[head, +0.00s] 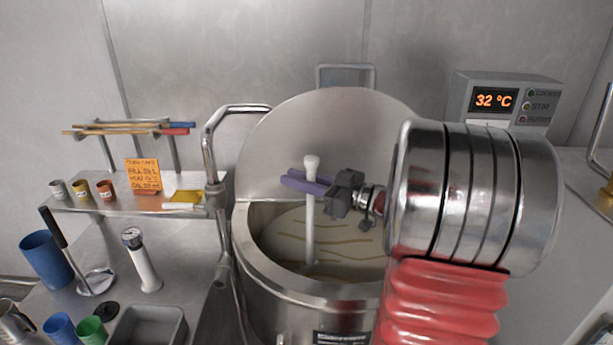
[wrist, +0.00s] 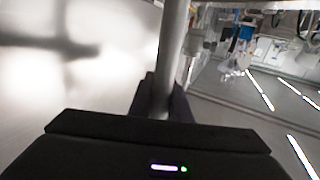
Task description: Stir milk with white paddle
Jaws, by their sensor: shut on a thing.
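The white paddle (head: 310,225) stands nearly upright in the round steel vat, with its knob on top. Its lower end goes into the pale milk (head: 345,238) and is hidden there. The milk surface has several tan streaks. My gripper (head: 312,184) is shut on the upper part of the paddle shaft, above the vat rim (head: 300,283). In the wrist view the shaft (wrist: 172,55) runs up from between the dark jaws (wrist: 160,98) and looks grey.
A bent steel pipe (head: 211,150) stands at the vat's left. A control box (head: 508,100) reading 32 °C is at the back right. A shelf (head: 125,205) with small cups, a ladle (head: 92,280), a blue cup (head: 46,258) and a metal tray (head: 150,327) are on the left.

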